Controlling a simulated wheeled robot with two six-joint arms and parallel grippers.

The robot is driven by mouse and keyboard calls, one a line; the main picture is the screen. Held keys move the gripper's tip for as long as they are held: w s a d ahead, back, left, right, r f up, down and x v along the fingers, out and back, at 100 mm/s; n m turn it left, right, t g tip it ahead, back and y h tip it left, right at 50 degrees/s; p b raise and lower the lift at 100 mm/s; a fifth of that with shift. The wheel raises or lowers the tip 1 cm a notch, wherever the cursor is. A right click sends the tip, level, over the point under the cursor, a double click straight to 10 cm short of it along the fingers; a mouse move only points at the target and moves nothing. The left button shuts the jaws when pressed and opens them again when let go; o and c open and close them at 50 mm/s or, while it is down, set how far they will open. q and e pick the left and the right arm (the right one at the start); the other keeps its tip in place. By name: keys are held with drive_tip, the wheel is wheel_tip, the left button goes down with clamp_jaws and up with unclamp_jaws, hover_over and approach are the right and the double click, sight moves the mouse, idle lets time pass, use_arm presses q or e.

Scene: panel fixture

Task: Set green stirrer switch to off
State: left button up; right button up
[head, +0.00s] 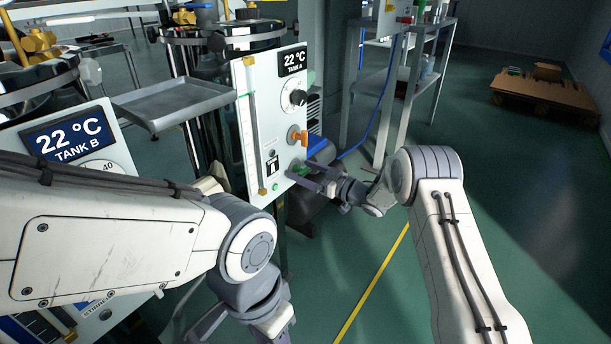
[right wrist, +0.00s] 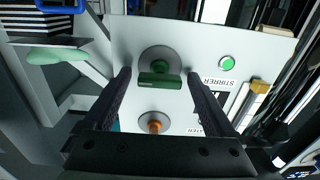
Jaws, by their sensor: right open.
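The green stirrer switch (right wrist: 160,79) sits on a round grey base on the white Tank A panel (head: 250,95). In the right wrist view its bar lies crosswise in the picture, between the finger ends. The STIRRER lettering there is upside down, beside a lit green lamp (right wrist: 227,64). In the head view the switch (head: 295,169) is partly hidden by my right gripper (head: 305,178). That gripper is open, pointed at the panel, its fingers either side of the switch; contact cannot be told. My left gripper (head: 240,331) is at the bottom edge, its tips cut off.
The Tank B panel (head: 65,140) stands at left, behind my left arm. A metal shelf (head: 385,82) stands behind right.

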drive_tip(key=c, duration=1.4)
drive_tip(key=shift+n, duration=0.3)
drive_tip(key=n, duration=0.3)
drive_tip(key=shift+s+a+n, duration=0.1)
drive_tip(key=shift+n, duration=0.3)
drive_tip(key=n, duration=0.4)
drive_tip(key=shift+s+f, duration=0.1)
drive_tip(key=shift+f, duration=0.1)
drive_tip(key=n+b, duration=0.1)
drive_tip(key=n, duration=0.4)
drive_tip(key=shift+f+b, duration=0.15)
drive_tip(key=shift+b, duration=0.15)
drive_tip(key=shift+s+a+n+b, duration=0.1)
drive_tip(key=shift+n+b, duration=0.95)
drive_tip(key=shift+n, duration=1.15)
